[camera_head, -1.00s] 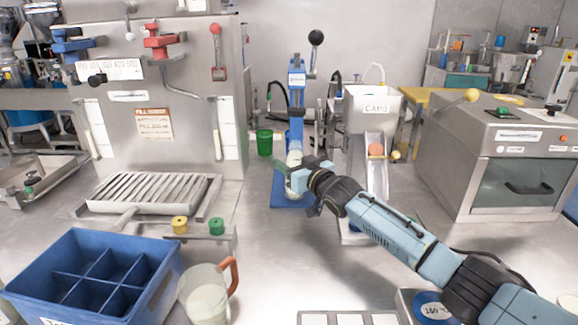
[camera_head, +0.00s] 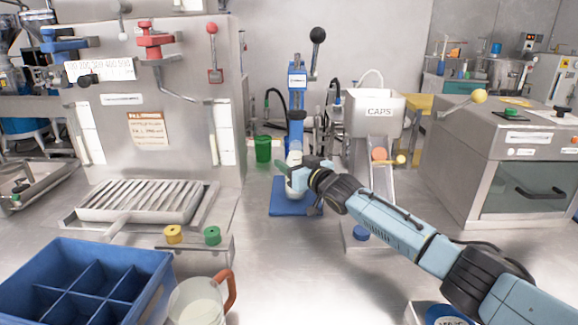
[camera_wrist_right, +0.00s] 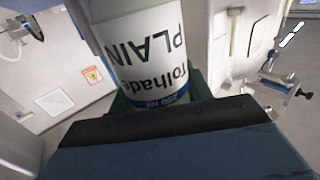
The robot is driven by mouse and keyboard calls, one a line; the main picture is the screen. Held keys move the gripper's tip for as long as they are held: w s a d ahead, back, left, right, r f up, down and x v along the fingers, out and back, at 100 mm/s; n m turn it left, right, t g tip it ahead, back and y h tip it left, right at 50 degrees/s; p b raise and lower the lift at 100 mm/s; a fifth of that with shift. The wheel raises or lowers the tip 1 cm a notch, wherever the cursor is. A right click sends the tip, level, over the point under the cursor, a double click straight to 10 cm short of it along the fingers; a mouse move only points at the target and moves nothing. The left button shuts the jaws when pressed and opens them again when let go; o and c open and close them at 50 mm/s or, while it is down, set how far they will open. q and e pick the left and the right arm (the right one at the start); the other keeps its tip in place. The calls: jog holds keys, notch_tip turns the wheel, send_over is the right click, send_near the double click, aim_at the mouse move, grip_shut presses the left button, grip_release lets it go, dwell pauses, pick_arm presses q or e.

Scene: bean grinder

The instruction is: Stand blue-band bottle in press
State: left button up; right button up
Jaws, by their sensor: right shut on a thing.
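The press (camera_head: 297,100) is a blue upright column with a black-knobbed lever, standing on a blue base (camera_head: 284,209) in the middle of the head view. My right gripper (camera_head: 294,177) is at the press, over its base, and is shut on a white bottle (camera_head: 294,190). In the right wrist view the bottle (camera_wrist_right: 150,62) fills the upper middle, with a white label reading PLAIN and a blue band at its edge. The gripper partly hides the bottle in the head view, and I cannot tell whether its bottom touches the base. My left gripper is not in view.
A green cup (camera_head: 263,149) stands left of the press. The CAPS hopper (camera_head: 376,112) with its chute is close on the right. A blue divided crate (camera_head: 150,292) and a glass jug (camera_head: 198,303) are at the front left. The counter between is clear.

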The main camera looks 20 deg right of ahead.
jog(key=shift+w, duration=0.1)
jog(key=shift+w+d+f+p, duration=0.15)
jog(key=shift+f+p, duration=0.1)
jog(key=shift+p, duration=0.25)
dwell(1.7)
jog(key=o, duration=1)
